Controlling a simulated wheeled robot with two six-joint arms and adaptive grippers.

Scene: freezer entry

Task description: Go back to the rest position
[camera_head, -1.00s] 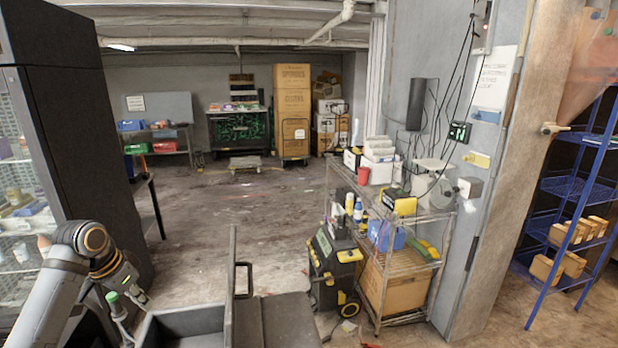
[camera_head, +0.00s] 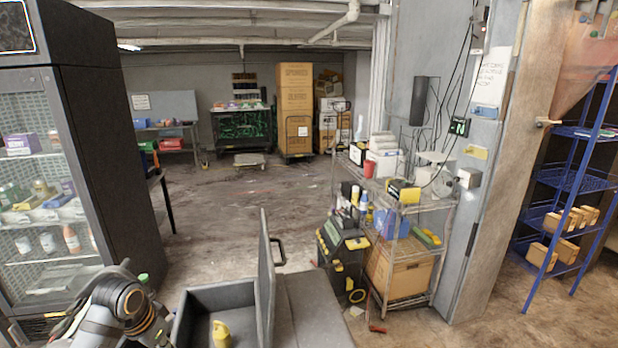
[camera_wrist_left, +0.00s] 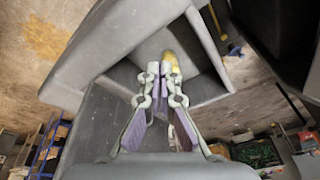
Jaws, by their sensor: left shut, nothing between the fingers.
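My left arm comes in at the bottom left of the head view, in front of the glass-door cabinet. Its gripper is not clear there. In the left wrist view my left gripper (camera_wrist_left: 161,72) has its fingers together and empty. It points toward a dark open bin (camera_wrist_left: 85,55), which also shows in the head view (camera_head: 190,318). A yellow bottle (camera_head: 221,335) is inside the bin and also shows beyond the fingertips in the left wrist view (camera_wrist_left: 171,60). My right gripper is not in view.
A tall black glass-door cabinet (camera_head: 95,130) with stocked shelves stands close on the left. A wire cart (camera_head: 405,300) with boxes and a black-and-yellow machine (camera_head: 343,262) stand right of centre. A blue rack (camera_head: 575,180) is at far right. The middle floor (camera_head: 240,195) is clear.

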